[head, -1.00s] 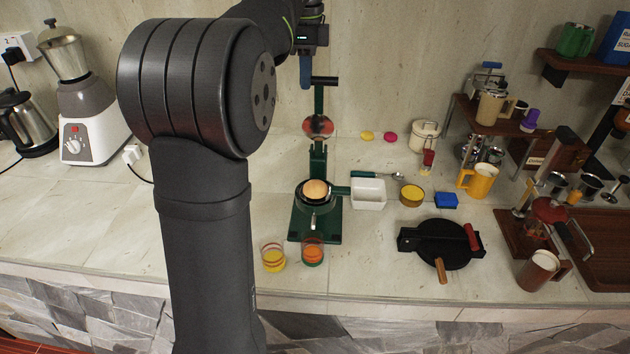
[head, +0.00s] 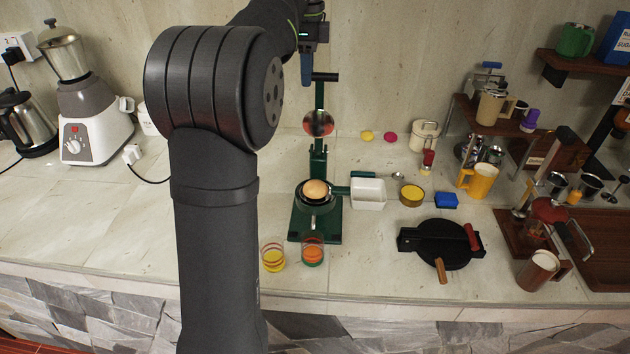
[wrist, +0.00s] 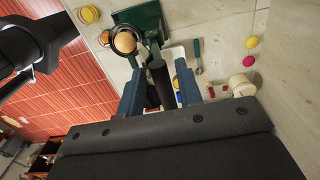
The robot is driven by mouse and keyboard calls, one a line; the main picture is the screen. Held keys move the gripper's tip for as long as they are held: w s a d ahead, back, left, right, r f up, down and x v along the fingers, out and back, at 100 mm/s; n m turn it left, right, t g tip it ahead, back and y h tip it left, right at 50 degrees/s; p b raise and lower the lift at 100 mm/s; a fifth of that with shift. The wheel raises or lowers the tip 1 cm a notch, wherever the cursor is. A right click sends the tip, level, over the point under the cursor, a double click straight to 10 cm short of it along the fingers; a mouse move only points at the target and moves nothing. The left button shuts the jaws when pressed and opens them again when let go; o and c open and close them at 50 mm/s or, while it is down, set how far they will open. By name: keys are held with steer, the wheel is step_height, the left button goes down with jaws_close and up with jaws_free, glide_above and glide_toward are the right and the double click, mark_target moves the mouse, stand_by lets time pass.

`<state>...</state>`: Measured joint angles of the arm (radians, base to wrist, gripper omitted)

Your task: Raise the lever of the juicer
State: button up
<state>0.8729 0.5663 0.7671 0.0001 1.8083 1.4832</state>
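The green juicer (head: 316,222) stands upright on the counter, with an orange half (head: 315,189) in its cup. Its red-and-silver press (head: 318,123) hangs raised well above the orange. The lever's black handle (head: 325,77) is at the top, near the wall. My gripper (head: 306,83) is at the handle's left end, its blue fingers pointing down. In the wrist view the gripper (wrist: 159,82) is open, with the black handle (wrist: 158,84) between its fingers and gaps on both sides. The far finger is hidden in the head view.
Two juice glasses (head: 273,257) (head: 313,252) stand before the juicer. A white dish (head: 368,194) is close on its right, and a black press pan (head: 443,245) lies farther right. The counter to the left is mostly clear up to the blender (head: 92,125).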

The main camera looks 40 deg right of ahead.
steer(key=shift+r, duration=0.1)
steer(key=shift+r, duration=2.45)
steer(key=shift+f, duration=0.1)
step_height(320, 180, down, 5)
steer(key=shift+s+a, duration=0.3)
steer(key=shift+s, duration=0.05)
